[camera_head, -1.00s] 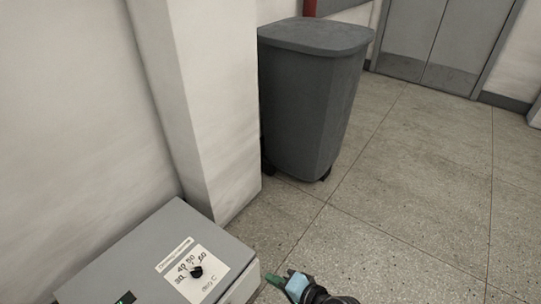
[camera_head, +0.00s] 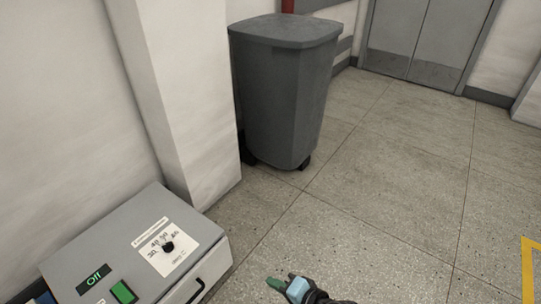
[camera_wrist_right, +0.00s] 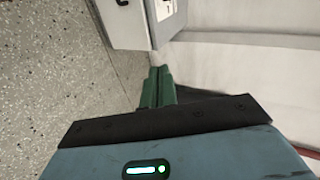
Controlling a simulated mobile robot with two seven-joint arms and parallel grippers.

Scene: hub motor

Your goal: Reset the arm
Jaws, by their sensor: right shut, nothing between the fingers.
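My right gripper (camera_head: 272,283) shows at the bottom middle of the head view, with green fingers and a light blue body. Its fingers are shut and hold nothing. It is over the floor, to the right of a grey control box (camera_head: 150,250) and apart from it. In the right wrist view the shut green fingers (camera_wrist_right: 158,88) point toward the wall, with the grey box (camera_wrist_right: 135,25) beyond them. My left gripper is not in view.
The box has a dial (camera_head: 167,247), a green button (camera_head: 123,292), a small display (camera_head: 93,279) and a handle (camera_head: 197,290). A grey bin (camera_head: 285,95) stands by a white pillar (camera_head: 180,100). Metal doors (camera_head: 425,40) are at the back. The floor (camera_head: 390,190) right of the bin is clear.

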